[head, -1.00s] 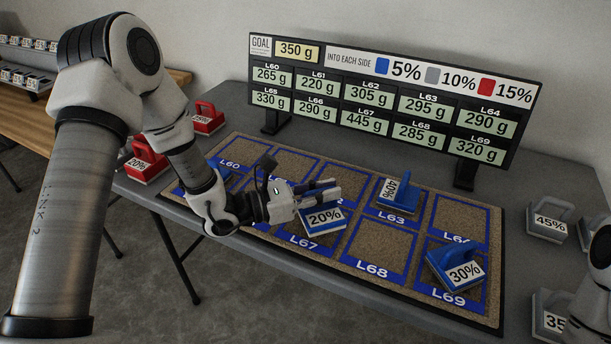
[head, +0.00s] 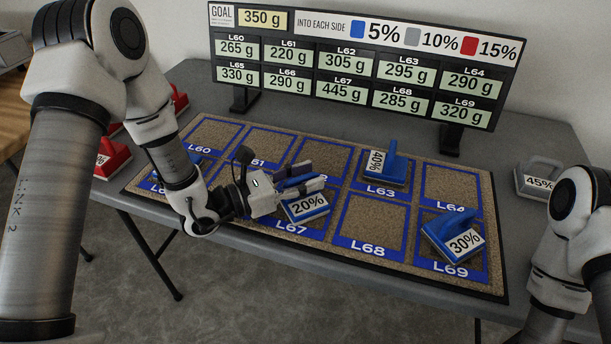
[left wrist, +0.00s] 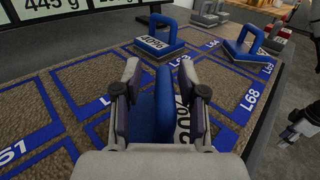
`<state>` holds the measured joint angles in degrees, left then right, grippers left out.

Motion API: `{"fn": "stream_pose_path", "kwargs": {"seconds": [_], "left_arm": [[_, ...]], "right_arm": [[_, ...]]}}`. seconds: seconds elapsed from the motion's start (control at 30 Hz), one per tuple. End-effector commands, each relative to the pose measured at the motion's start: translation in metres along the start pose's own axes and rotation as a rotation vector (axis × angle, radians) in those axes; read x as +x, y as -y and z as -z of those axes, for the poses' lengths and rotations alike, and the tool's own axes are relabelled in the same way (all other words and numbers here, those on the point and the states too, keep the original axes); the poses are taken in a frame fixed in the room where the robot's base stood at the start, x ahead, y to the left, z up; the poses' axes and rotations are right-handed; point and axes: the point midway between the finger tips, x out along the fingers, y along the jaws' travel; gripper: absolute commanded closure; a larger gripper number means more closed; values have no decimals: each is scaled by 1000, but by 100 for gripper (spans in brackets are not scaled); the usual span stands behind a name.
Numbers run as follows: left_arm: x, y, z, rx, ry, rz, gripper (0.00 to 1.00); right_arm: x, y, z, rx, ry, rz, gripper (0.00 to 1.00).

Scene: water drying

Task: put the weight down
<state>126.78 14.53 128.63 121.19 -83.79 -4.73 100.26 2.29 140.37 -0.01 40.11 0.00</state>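The blue 20% weight (head: 308,207) rests on the mat (head: 215,131) at the upper part of square L67, turned at an angle to the frame. My left gripper (head: 306,179) is at its handle. In the left wrist view the two fingers (left wrist: 160,85) stand on either side of the blue handle (left wrist: 164,100), with a gap showing, so the gripper looks open around it. The fingers hide part of the weight.
A grey 45% weight (head: 538,180) is on the table at right. Red weights (head: 112,158) are at left. The scoreboard (head: 362,62) stands behind. L68 (head: 373,221) is empty.

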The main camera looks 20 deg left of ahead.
Motion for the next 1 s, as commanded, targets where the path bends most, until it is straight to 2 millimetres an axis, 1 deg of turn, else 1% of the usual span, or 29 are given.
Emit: {"fn": "stream_pose_path", "kwargs": {"seconds": [0.13, 0.23, 0.27, 0.37, 0.6, 0.8, 0.9, 1.0], "left_arm": [[0, 0, -1, 0, 1, 0, 59], [0, 0, -8, 1, 1, 0, 59], [-3, 0, -5, -1, 1, -2, 59], [-17, -2, -5, -4, 2, -5, 59], [-64, -1, -6, -4, 7, -6, 59], [-97, -2, -8, -3, 7, -7, 59], [-109, -2, -8, -3, 5, -5, 59], [-117, -1, -6, -2, 3, -2, 59]], "right_arm": [[-1, 0, 0, 0, 0, 0, 60], [-7, 0, 0, 0, 0, 0, 60], [-5, 0, 0, 0, 0, 0, 60], [-5, 0, 0, 0, 0, 0, 60], [-10, 0, 0, 0, 0, 0, 60], [-19, 0, 0, 0, 0, 0, 60], [-24, 0, 0, 0, 0, 0, 60], [-26, 0, 0, 0, 0, 0, 60]]}}
